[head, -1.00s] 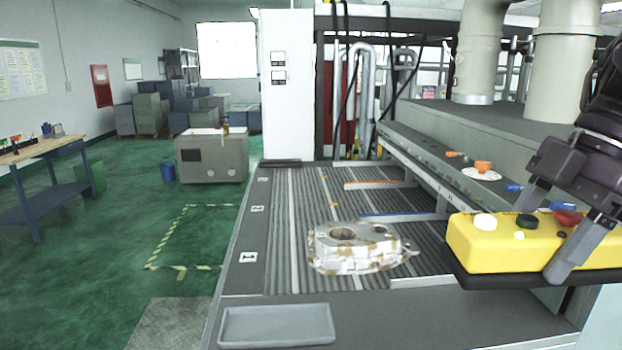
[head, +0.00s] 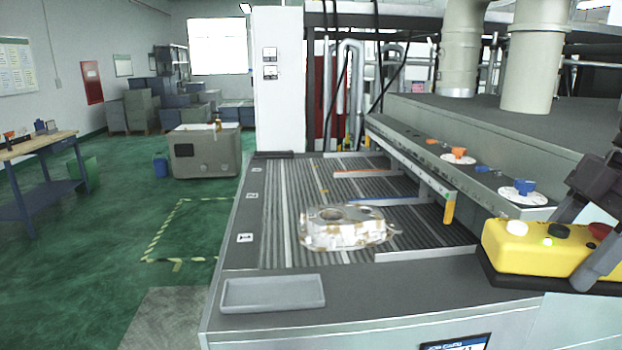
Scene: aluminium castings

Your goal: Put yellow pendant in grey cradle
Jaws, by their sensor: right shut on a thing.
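The yellow pendant (head: 524,253), a control box with white, black and red buttons and a lit green light, is at the right edge of the head view. My right gripper (head: 582,240) is shut on it, with a finger across its near side. The pendant is beyond the right of the grey cradle (head: 272,293), a shallow empty tray on the front ledge of the machine table. The pendant's right end is cut off by the frame. My left gripper is not in view.
An aluminium casting (head: 343,229) sits on the ribbed bed (head: 285,195) behind the cradle. A rail with orange and blue valve knobs (head: 523,188) runs along the right. The dark front ledge (head: 400,287) is clear between cradle and pendant.

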